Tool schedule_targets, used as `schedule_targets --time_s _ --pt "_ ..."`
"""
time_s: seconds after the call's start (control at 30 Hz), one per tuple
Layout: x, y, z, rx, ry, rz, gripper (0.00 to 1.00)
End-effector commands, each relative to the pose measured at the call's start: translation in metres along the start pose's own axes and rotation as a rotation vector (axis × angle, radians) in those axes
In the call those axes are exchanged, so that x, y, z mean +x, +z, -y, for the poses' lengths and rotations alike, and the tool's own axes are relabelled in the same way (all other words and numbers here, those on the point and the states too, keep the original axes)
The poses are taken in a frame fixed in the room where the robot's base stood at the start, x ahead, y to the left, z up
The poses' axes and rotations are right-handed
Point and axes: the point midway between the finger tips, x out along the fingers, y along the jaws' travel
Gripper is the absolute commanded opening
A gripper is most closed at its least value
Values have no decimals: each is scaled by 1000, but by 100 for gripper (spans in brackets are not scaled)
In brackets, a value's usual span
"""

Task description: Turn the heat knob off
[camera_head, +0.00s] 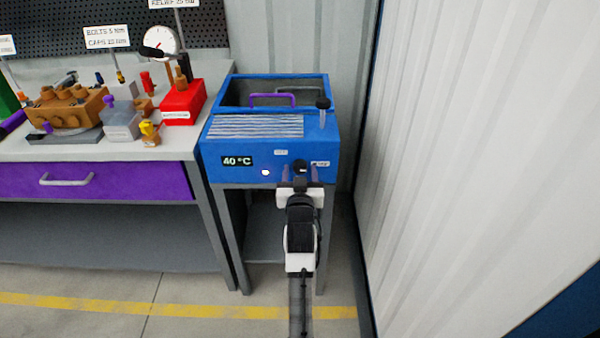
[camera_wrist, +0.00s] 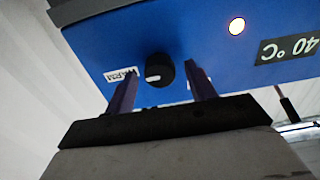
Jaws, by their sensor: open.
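The heat knob (camera_head: 301,165) is a small black round knob on the front panel of the blue heated bath (camera_head: 225,147). The wrist view shows the knob (camera_wrist: 159,70) upside down, with a white mark on the side toward a white label reading WARM (camera_wrist: 122,75). My gripper (camera_head: 300,174) is in front of the panel. In the wrist view my gripper (camera_wrist: 162,75) has its two purple fingers apart, one on each side of the knob, with gaps visible. Whether the fingertips reach the knob's depth is unclear.
A white indicator light (camera_head: 265,172) is lit beside the 40 °C display (camera_head: 237,161). A workbench (camera_head: 170,144) with pump parts stands left. A pale corrugated wall (camera_head: 470,130) is close on the right. A purple handle (camera_head: 273,96) shows in the bath's open top.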

Motion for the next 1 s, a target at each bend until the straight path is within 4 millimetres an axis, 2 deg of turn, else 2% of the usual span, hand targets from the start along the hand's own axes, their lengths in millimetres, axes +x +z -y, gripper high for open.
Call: schedule_targets --time_s 0.07,0.4,0.77,1.0 --pt "0 0 0 0 0 0 54" --pt "0 0 0 0 0 0 11" --pt "0 0 0 -63 0 0 11" --pt "0 0 0 -226 0 0 11"
